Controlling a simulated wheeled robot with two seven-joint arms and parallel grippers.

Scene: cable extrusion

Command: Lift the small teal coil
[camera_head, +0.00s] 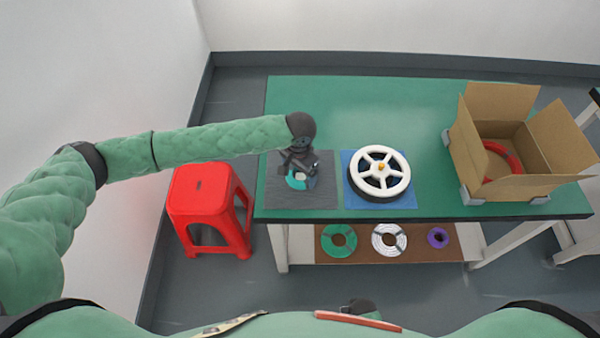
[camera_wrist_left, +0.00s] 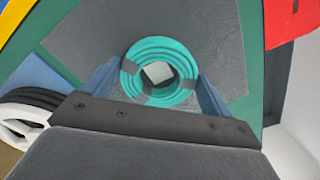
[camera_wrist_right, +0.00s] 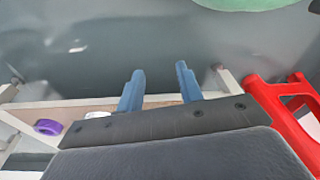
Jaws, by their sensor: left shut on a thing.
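The small teal coil (camera_head: 296,183) is at the grey mat (camera_head: 322,198) on the green table, partly hidden by my left gripper in the head view. My left gripper (camera_head: 299,174) is shut on it from above. In the left wrist view the teal coil (camera_wrist_left: 160,47) sits between the two blue fingers, one on each side of its outer edge, with dark ties around it. I cannot tell whether it touches the mat or hangs just above it. My right gripper (camera_wrist_right: 160,85) is empty, its blue fingers apart, in front of the lower shelf.
A white spoked wheel with a black rim (camera_head: 380,153) lies on a blue mat (camera_head: 400,201) right of the grey mat. An open cardboard box (camera_head: 471,150) holds a red coil (camera_head: 513,158). Green, white and purple coils lie on the lower shelf (camera_head: 300,246). A red stool (camera_head: 204,195) stands left.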

